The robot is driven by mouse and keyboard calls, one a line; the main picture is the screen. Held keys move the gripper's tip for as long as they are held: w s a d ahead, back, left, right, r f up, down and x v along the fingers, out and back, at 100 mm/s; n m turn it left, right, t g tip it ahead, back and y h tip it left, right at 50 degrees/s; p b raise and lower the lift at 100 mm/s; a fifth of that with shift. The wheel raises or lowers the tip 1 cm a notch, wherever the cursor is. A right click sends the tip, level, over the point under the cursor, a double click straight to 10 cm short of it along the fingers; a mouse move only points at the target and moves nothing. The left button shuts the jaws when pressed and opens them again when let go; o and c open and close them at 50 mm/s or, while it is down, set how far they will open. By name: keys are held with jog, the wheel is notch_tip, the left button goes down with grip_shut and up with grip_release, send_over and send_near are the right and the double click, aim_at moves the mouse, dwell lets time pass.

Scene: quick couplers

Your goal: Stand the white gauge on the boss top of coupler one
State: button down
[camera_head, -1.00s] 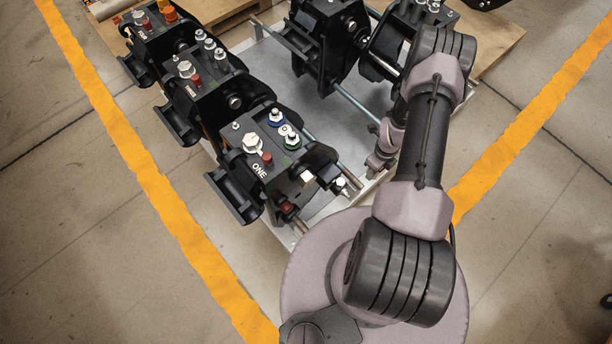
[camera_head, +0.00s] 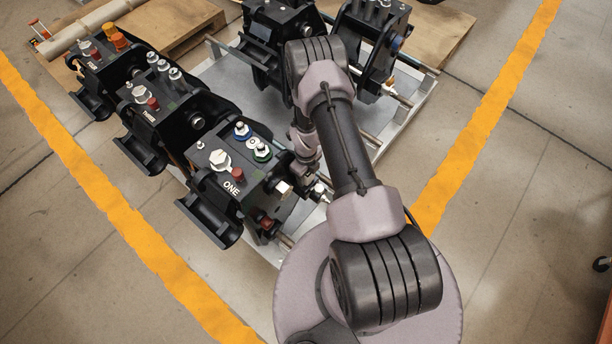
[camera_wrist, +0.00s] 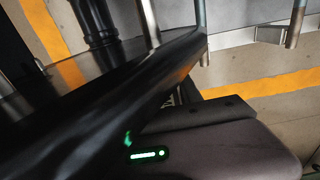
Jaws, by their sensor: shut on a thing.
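Coupler one (camera_head: 222,188) is the nearest black block on the left, marked ONE. I cannot tell which part is the boss. My gripper (camera_head: 310,176) is low beside the right end of coupler one. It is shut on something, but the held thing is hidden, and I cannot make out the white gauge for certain. The wrist view shows a green-lit grey gripper body (camera_wrist: 220,150) and a blurred dark shape; no fingertips are clear.
Coupler three (camera_head: 165,115) and another similar block (camera_head: 105,65) stand behind coupler one. Two black blocks stand at the back, one (camera_head: 375,35) right of my arm. Metal rods (camera_head: 397,97) cross the pale tray (camera_head: 410,115). Floor is open beyond the yellow lines.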

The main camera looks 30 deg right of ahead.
jog(key=shift+f, duration=0.15)
jog(key=c, duration=0.8)
grip_release()
